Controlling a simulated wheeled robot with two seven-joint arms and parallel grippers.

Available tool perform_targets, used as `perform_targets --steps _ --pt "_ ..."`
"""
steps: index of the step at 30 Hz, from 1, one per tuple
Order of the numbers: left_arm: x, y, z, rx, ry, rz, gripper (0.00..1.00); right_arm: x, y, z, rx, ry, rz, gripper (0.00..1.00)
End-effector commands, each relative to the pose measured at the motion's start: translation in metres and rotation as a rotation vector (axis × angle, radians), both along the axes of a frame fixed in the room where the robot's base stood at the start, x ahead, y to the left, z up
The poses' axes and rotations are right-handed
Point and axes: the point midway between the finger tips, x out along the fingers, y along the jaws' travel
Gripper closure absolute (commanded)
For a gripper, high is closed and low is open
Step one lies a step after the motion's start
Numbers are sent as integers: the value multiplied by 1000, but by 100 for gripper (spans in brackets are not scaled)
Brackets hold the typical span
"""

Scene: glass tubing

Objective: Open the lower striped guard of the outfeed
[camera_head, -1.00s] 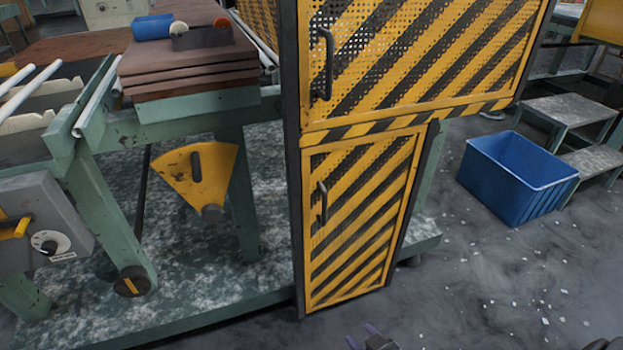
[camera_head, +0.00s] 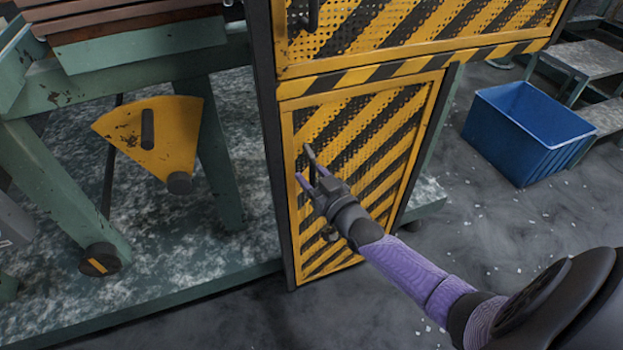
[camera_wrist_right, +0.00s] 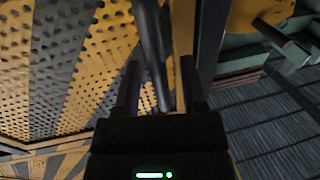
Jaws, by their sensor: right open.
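The lower striped guard (camera_head: 350,155) is a yellow and black perforated door and looks closed in its dark frame. Its dark bar handle (camera_head: 309,155) is near the door's left edge, its lower part hidden by my gripper. My right gripper (camera_head: 309,176) is open at the handle, reaching in from the lower right. In the right wrist view the handle (camera_wrist_right: 152,45) runs between the two fingers of the gripper (camera_wrist_right: 160,80), which are not closed on it. I cannot tell if they touch it. My left gripper is not in view.
The upper striped guard (camera_head: 400,35) sits directly above, with its own dark handle (camera_head: 306,14). A green machine frame with a yellow fan-shaped plate (camera_head: 175,130) stands to the left. A blue crate (camera_head: 515,145) and grey steps (camera_head: 590,55) are at right.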

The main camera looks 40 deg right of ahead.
Motion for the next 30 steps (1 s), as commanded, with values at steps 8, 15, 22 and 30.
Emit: perform_targets --steps 8,15,22,30 --pt "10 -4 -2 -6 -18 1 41 0 0 0 0 1 0 57" --pt "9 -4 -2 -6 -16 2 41 0 0 0 0 1 0 100" --pt "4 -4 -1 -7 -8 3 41 0 0 0 0 1 0 100" --pt "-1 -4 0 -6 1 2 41 0 0 0 0 1 0 100"
